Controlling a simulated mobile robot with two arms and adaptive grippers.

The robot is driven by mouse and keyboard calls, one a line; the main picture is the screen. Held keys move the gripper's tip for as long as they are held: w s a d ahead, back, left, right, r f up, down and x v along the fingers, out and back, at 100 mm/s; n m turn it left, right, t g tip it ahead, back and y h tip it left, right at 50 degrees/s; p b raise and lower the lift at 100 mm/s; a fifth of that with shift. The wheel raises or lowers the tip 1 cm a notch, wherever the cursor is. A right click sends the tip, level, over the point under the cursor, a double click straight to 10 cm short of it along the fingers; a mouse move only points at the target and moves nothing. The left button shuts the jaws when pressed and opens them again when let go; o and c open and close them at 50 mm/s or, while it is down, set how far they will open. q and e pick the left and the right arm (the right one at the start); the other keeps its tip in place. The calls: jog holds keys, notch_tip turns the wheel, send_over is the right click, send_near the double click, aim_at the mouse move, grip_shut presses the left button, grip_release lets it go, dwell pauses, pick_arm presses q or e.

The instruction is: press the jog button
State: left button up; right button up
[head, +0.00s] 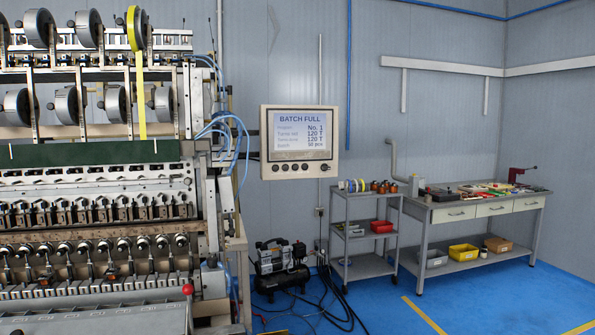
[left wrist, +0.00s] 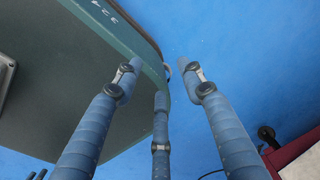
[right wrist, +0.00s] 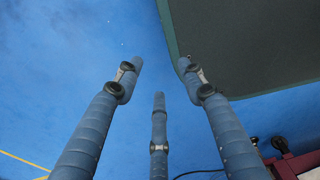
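The control panel (head: 299,142) of the coil winder is a beige box with a lit screen (head: 301,132) reading "BATCH FULL". A row of small dark buttons (head: 294,167) runs along its lower edge. Their labels are too small to read, so I cannot tell which one is the jog button. Neither gripper shows in the head view. My left gripper (left wrist: 157,78) has its three fingers spread, with nothing between them. My right gripper (right wrist: 160,75) is also spread and empty. Both wrist views look down past the fingers at blue floor and a dark green-edged surface.
The coil winder (head: 100,180) fills the left side, with a red-knobbed lever (head: 188,289) at its lower right. A compressor (head: 281,267), a grey trolley (head: 363,271) and a workbench (head: 485,210) stand to the right. The blue floor (head: 500,295) in front of the bench is clear.

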jog(key=shift+s+a, duration=0.45)
jog(key=shift+s, duration=0.35)
jog(key=shift+s+a, duration=0.2)
jog(key=shift+s, duration=0.05)
jog(key=c, duration=0.7)
grip_shut()
pick_arm(q)
jog(key=shift+s, duration=0.25)
pick_arm(e)
jog(key=shift+w+d, duration=0.6)
jog(key=shift+w, duration=0.15)
